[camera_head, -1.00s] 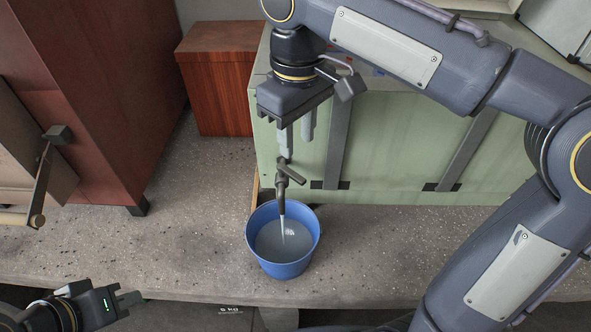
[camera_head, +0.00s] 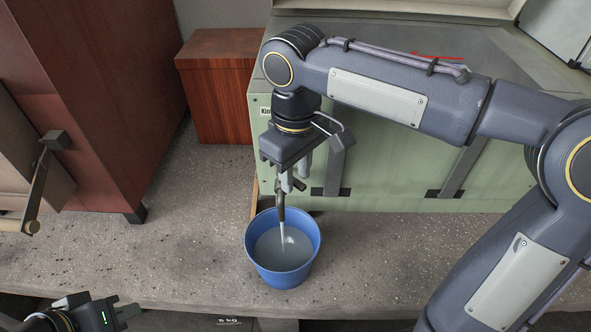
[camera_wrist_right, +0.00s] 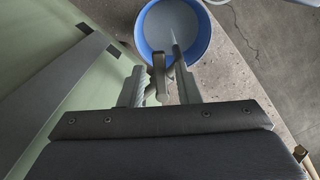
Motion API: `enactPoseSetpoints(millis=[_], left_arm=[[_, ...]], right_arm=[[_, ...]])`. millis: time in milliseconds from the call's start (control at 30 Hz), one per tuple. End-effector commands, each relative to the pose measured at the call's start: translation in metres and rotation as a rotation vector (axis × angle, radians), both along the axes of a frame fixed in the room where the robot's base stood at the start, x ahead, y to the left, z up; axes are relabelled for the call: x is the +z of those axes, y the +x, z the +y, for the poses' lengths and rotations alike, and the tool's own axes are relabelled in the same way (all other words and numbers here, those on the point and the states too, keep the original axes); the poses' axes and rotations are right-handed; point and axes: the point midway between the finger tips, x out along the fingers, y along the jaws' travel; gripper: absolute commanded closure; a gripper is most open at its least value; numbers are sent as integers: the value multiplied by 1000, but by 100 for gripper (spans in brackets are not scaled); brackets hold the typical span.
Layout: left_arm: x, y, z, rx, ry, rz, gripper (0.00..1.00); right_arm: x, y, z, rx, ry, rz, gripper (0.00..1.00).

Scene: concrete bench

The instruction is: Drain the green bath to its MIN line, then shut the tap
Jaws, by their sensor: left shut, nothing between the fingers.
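The green bath (camera_head: 400,185) stands on the concrete bench, partly covered by my right arm. No MIN line can be made out. Its tap (camera_head: 281,205) runs a stream into a blue bucket (camera_head: 262,262) below, which holds greyish liquid. My right gripper (camera_head: 292,182) is at the tap, fingers pointing down. In the right wrist view the fingers are apart, with the tap handle (camera_wrist_right: 160,76) between them; I cannot tell whether either touches it. My left gripper (camera_head: 122,312) is shut and empty at the lower left, away from the bath.
A reddish wooden box (camera_head: 218,88) and a tall red-brown cabinet (camera_head: 85,110) stand to the left. The bench (camera_head: 185,240) is clear left and right of the bucket. The bucket is close to the bench's front edge.

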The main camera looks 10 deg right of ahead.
Motion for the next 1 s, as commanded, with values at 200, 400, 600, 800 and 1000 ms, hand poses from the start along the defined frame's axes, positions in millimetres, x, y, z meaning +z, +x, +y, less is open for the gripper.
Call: enactPoseSetpoints(millis=[200,400,600,800,1000], left_arm=[[0,0,0,0,0,0,100],[1,0,0,0,0,0,100],[7,0,0,0,0,0,100],[19,0,0,0,0,0,100],[32,0,0,0,0,0,100]], right_arm=[[0,0,0,0,0,0,100],[0,0,0,3,0,0,100],[2,1,-2,49,-2,1,100],[4,4,-5,168,-2,1,100],[4,8,-8,320,-1,0,100]])
